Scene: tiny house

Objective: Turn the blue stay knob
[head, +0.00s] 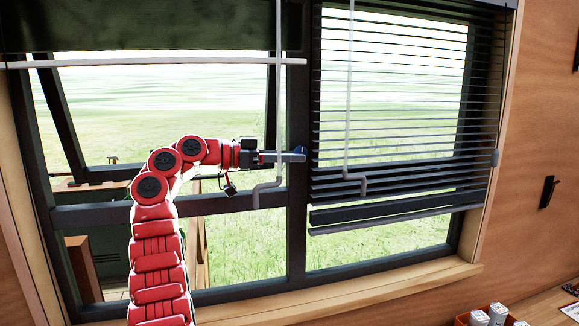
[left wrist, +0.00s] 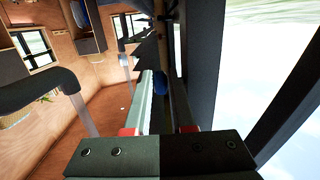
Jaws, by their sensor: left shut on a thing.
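The blue stay knob (head: 301,150) sits on the dark vertical post between the two window panes; only a small part of it shows past my gripper. My left gripper (head: 296,157) reaches in from the left, with its fingers pointing right at the knob. In the left wrist view the blue knob (left wrist: 160,87) shows between the tips of the two fingers, and my left gripper (left wrist: 163,92) is shut on it. My right gripper is not in view.
A white rod with a grey crank handle (head: 267,188) hangs just behind the left gripper's fingers. A second rod and crank (head: 357,181) hang before the right blind (head: 410,130). The left sash (head: 62,120) is tilted open.

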